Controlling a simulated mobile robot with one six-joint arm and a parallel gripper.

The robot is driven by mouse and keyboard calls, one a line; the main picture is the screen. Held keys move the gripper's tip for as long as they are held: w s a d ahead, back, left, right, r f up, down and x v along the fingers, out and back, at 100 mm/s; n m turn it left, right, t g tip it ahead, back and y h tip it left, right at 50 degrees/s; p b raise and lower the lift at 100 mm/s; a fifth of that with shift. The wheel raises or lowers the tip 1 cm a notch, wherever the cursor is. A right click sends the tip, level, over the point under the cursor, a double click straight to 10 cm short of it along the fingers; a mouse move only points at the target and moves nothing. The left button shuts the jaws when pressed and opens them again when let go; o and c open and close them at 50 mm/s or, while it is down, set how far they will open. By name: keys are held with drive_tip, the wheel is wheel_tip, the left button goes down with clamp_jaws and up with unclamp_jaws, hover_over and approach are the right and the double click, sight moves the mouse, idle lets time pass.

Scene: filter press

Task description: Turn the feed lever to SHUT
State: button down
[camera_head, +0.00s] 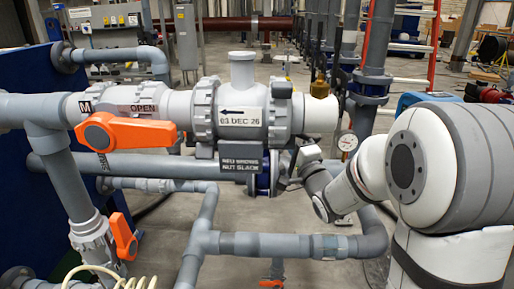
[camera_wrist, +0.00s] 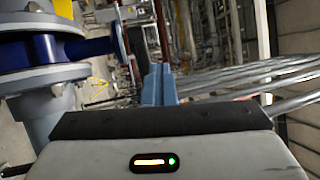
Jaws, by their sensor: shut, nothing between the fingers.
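A large orange lever (camera_head: 130,132) sits on the grey pipe valve at left in the head view. It lies roughly along the pipe, just below a label reading OPEN (camera_head: 143,108). A smaller orange lever (camera_head: 123,235) hangs on a lower valve, tilted downward. No label naming either as the feed lever is legible. My gripper (camera_wrist: 158,82) shows in the wrist view with its blue-grey fingers together and nothing between them. In the head view my arm comes in from the right, its end near the pipework right of centre, well apart from both levers. The wrist view shows no orange lever.
A pipe fitting with a dated arrow label (camera_head: 240,116) and a dark sign (camera_head: 240,161) stands between my arm and the large lever. A gauge (camera_head: 347,142) and brass fitting (camera_head: 320,86) are close to my arm. A blue flange (camera_wrist: 65,50) fills the wrist view's upper left.

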drive_tip(key=s+a+b, duration=0.1)
drive_tip(key=a+b, duration=0.2)
drive_tip(key=a, duration=0.5)
drive_tip(key=shift+s+a+b, duration=0.2)
drive_tip(key=shift+s+b, duration=0.1)
drive_tip(key=shift+b, duration=0.05)
drive_tip(key=c, duration=2.2)
unclamp_jaws()
drive_tip(key=shift+f, duration=0.1)
drive_tip(key=c, duration=1)
unclamp_jaws()
drive_tip(key=b+v, duration=0.4)
drive_tip(key=v, duration=0.5)
